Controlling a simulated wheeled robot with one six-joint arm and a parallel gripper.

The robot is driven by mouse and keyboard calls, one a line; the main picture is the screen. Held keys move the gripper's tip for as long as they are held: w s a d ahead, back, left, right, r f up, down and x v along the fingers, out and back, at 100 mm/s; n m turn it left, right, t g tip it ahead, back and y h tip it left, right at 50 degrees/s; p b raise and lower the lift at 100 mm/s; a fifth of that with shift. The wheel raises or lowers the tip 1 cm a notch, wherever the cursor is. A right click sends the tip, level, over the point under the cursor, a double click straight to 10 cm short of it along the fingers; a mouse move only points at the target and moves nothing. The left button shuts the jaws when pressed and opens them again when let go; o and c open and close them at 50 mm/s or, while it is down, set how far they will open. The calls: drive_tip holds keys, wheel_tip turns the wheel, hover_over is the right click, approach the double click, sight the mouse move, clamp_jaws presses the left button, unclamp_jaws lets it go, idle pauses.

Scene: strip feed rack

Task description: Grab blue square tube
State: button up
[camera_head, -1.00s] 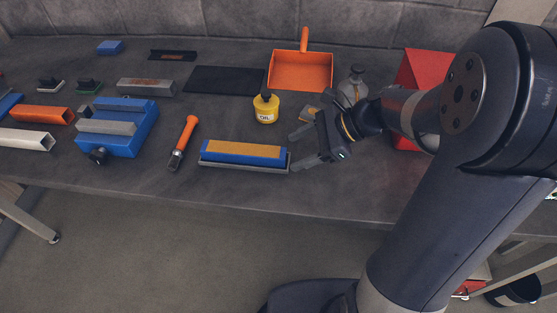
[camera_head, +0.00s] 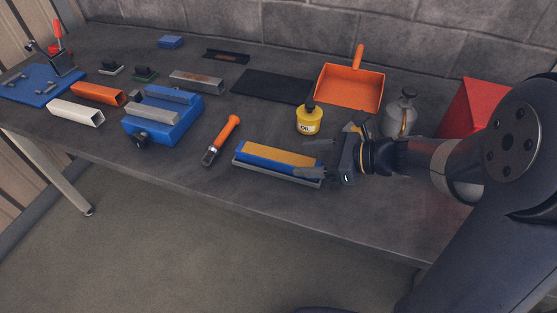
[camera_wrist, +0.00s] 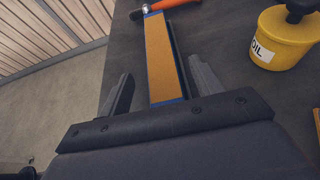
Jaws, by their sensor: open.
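I cannot make out a hollow blue square tube in these views. An orange square tube (camera_head: 98,94) and a white square tube (camera_head: 76,112) lie at the left of the bench. My gripper (camera_head: 315,157) is open and empty at the right end of a blue bar with an orange-yellow top (camera_head: 276,158). In the wrist view, that bar (camera_wrist: 161,55) runs away between the two spread fingers of my gripper (camera_wrist: 158,72). I cannot tell whether a finger touches it.
A yellow oil can (camera_head: 309,120) stands close behind my gripper, with a metal bottle (camera_head: 400,115) to the right. An orange-handled tool (camera_head: 221,140) and a blue vise (camera_head: 160,122) lie to the left. A blue plate (camera_head: 38,84) carries a clamp. A dark mat (camera_head: 270,86) is bare.

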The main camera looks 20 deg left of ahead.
sight(288, 158)
drive_tip(key=x, duration=0.3)
drive_tip(key=shift+a+f, duration=0.15)
drive_tip(key=shift+a, duration=0.1)
drive_tip(key=shift+c, duration=0.5)
drive_tip(key=shift+w, duration=0.1)
clamp_jaws()
